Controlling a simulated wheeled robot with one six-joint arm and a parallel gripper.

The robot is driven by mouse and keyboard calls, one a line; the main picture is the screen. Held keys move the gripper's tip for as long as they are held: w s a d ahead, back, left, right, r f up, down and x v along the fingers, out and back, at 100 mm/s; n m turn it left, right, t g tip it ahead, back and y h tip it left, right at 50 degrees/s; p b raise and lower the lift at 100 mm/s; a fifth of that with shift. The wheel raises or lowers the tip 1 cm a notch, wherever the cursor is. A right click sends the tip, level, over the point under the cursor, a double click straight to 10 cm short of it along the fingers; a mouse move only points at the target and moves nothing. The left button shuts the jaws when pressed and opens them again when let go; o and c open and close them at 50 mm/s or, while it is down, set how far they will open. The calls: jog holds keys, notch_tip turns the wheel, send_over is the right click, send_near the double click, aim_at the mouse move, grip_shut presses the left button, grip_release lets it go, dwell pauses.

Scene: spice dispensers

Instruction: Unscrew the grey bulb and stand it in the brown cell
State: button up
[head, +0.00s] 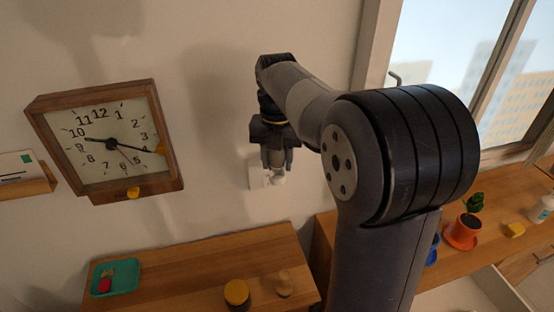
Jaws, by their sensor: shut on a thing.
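My gripper (274,160) points down in front of the wall, near the middle of the view. It is shut on a small pale grey bulb (277,180), whose rounded lower part shows below the fingers. I cannot make out the brown cell in this view; my arm hides part of the scene on the right.
A clock (105,140) hangs left. An orange plant pot (463,231) stands on the right-hand counter (490,195).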

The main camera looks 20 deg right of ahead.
jog(key=shift+r, duration=0.1)
jog(key=shift+r, duration=1.95)
jog(key=shift+d, duration=0.1)
